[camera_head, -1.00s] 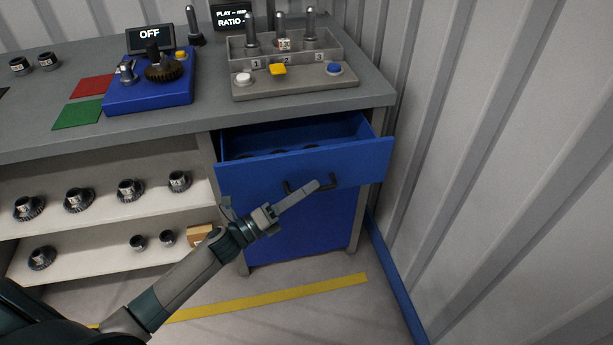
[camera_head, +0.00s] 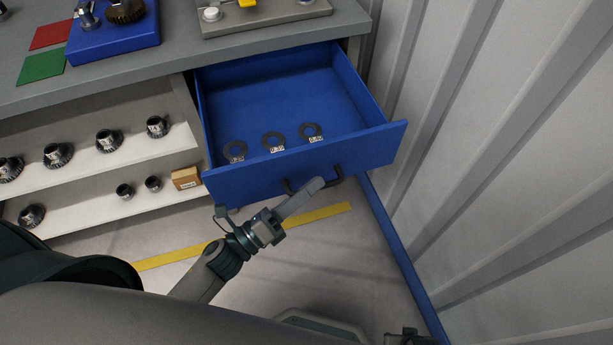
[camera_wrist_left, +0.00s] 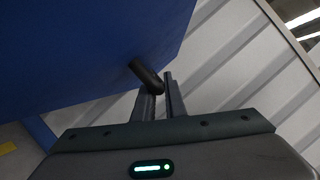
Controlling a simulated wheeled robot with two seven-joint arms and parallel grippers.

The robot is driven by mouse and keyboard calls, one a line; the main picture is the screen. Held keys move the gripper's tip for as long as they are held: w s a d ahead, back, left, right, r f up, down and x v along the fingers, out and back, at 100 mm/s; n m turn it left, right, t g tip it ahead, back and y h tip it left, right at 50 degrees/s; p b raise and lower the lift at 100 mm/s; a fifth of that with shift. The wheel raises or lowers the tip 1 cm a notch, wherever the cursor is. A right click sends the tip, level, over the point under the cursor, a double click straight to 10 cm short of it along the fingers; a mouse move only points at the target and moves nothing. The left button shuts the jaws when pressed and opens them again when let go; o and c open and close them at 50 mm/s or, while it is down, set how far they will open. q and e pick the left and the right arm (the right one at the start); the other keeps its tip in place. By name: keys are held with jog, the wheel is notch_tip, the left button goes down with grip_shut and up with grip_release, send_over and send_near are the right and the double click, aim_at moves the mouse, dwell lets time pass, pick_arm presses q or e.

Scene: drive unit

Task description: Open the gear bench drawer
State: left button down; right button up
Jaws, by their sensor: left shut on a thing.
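The blue drawer (camera_head: 300,164) of the gear bench stands far out from the grey bench, its inside open to view. Several dark rings with white labels (camera_head: 273,142) lie in it near the front panel. My left gripper (camera_head: 308,195) is at the dark drawer handle (camera_head: 334,176) on the front panel. In the left wrist view, the fingers (camera_wrist_left: 160,98) are shut on the handle's dark bar (camera_wrist_left: 146,75), which sits between them beside the blue front (camera_wrist_left: 90,50). At the bottom right of the head view a small dark part shows that I cannot identify; my right gripper cannot be made out.
The ribbed wall (camera_head: 500,150) stands close to the drawer's right side. Shelves with several gears (camera_head: 108,140) and a small cardboard box (camera_head: 186,178) are left of the drawer. A yellow floor line (camera_head: 320,217) runs below it.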

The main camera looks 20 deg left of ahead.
pick_arm(q)
jog(key=c, duration=1.8)
grip_release()
